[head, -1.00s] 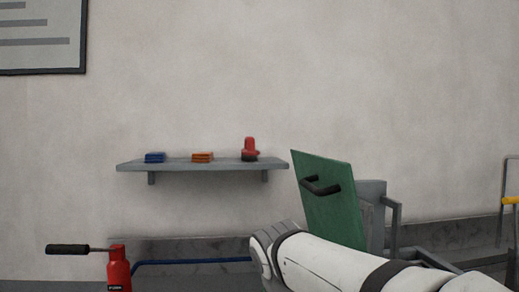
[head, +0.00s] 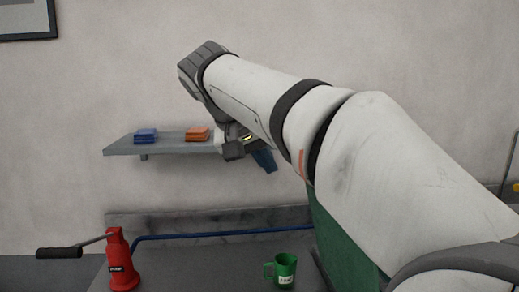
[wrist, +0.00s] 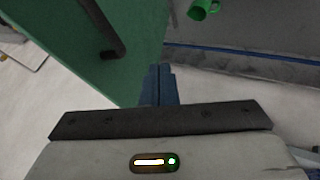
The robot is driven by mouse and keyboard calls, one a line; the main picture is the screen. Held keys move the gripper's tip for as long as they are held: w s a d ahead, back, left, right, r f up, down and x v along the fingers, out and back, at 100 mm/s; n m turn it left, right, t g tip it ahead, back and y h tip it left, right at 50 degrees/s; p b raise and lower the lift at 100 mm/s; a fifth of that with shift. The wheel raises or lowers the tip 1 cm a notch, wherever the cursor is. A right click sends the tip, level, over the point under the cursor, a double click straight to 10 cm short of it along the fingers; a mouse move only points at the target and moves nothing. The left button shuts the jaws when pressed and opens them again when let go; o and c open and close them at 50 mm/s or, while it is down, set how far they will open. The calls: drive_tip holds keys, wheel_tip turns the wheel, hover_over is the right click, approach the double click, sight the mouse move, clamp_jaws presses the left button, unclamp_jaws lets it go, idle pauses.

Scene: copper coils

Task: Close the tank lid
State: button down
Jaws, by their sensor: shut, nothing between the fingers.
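The tank lid is a green panel (head: 338,245), standing up and mostly hidden behind my arm in the head view. In the wrist view the lid (wrist: 65,35) fills the upper left, with its black bar handle (wrist: 103,28) on its face. My gripper (head: 265,161) is raised in front of the wall shelf, with its blue fingers pointing down and right. In the wrist view the gripper (wrist: 161,70) is shut and empty, close to the lid's edge and apart from the handle. Whether the fingers touch the lid is unclear. The tank's body is hidden.
A green mug (head: 285,270) stands on the grey bench near the lid. A red device with a black-handled lever (head: 120,262) stands at left. A wall shelf (head: 125,146) holds blue and orange stacks. A blue pipe (head: 200,236) runs along the back.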

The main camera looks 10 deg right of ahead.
drive_tip(key=w+d+f, duration=0.1)
drive_tip(key=d+f, duration=0.2)
drive_tip(key=d, duration=0.3)
drive_tip(key=shift+w, duration=0.25)
drive_tip(key=shift+d+r+p, duration=0.1)
drive_tip(key=shift+r+p, duration=0.05)
drive_tip(key=shift+p, duration=0.2)
